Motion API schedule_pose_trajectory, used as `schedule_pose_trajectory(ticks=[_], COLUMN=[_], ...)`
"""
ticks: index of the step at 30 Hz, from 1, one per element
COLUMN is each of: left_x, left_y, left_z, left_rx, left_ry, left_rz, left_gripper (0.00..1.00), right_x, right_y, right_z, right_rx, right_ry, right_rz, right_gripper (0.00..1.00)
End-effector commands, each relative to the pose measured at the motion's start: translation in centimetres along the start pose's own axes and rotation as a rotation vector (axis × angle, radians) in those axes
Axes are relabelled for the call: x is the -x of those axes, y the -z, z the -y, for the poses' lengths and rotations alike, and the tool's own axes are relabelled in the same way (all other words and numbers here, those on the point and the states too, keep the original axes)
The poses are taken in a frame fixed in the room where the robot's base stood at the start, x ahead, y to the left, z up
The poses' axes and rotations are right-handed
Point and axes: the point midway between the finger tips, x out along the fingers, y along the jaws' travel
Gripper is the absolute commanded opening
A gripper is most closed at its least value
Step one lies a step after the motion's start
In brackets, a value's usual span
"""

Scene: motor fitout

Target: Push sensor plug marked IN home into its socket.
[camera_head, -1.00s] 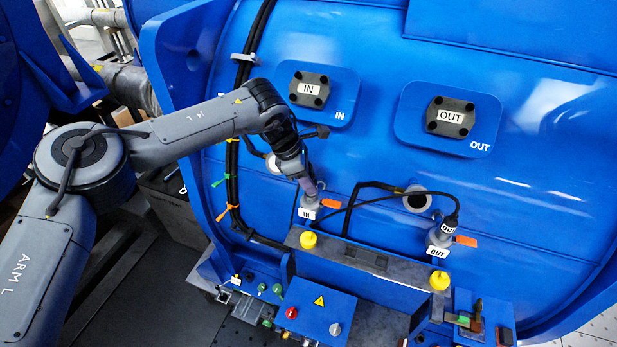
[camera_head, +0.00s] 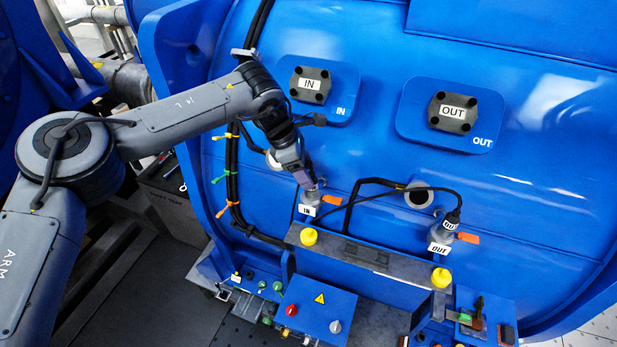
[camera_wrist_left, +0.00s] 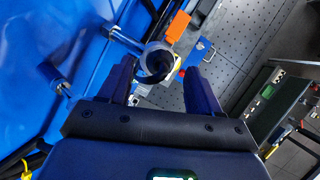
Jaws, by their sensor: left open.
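The IN fitting (camera_head: 311,197) is a grey cylinder on the blue motor housing, with a white IN label (camera_head: 307,210) and an orange tag (camera_head: 332,200). My left gripper (camera_head: 308,184) is at its upper end. In the left wrist view the open fingers (camera_wrist_left: 157,78) stand either side of a round grey collar (camera_wrist_left: 157,62) with a dark centre. I see a gap beside the collar and no grip on it. How deep the IN plug sits in its socket cannot be told. My right gripper is not in view.
To the right, the OUT plug (camera_head: 446,228) stands with a black cable running left from it. Yellow caps (camera_head: 309,237) sit on the grey ledge below. A blue control box (camera_head: 318,312) with knobs is lower down. Black cables (camera_head: 233,170) run down the housing at left.

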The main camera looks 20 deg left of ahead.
Motion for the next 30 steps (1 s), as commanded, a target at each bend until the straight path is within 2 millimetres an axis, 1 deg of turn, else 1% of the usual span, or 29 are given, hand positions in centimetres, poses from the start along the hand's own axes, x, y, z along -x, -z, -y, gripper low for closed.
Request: schedule_pose_trajectory(ticks=[1, 9, 12, 15, 20, 30], left_x=[0.7, 5.3, 6.7, 7.5, 8.2, 8.2], left_y=[0.0, 0.0, 0.0, 0.0, 0.0, 0.0], left_z=[-0.1, 0.0, 0.0, 0.0, 0.0, 0.0], left_rx=[-0.001, -0.001, -0.002, -0.001, -0.001, -0.001], left_ry=[-0.004, -0.003, -0.003, -0.001, 0.000, 0.000], left_rz=[0.001, 0.000, 0.000, 0.000, -0.001, -0.001], left_gripper=[0.64, 0.64, 0.64, 0.64, 0.64, 0.64], right_x=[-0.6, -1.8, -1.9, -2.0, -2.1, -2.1], right_y=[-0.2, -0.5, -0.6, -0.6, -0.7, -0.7], right_z=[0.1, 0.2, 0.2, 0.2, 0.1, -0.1], right_rx=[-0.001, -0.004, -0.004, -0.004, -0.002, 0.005], right_ry=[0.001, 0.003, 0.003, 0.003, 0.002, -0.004], right_rz=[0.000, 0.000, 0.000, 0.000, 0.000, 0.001], right_gripper=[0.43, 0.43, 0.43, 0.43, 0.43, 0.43])
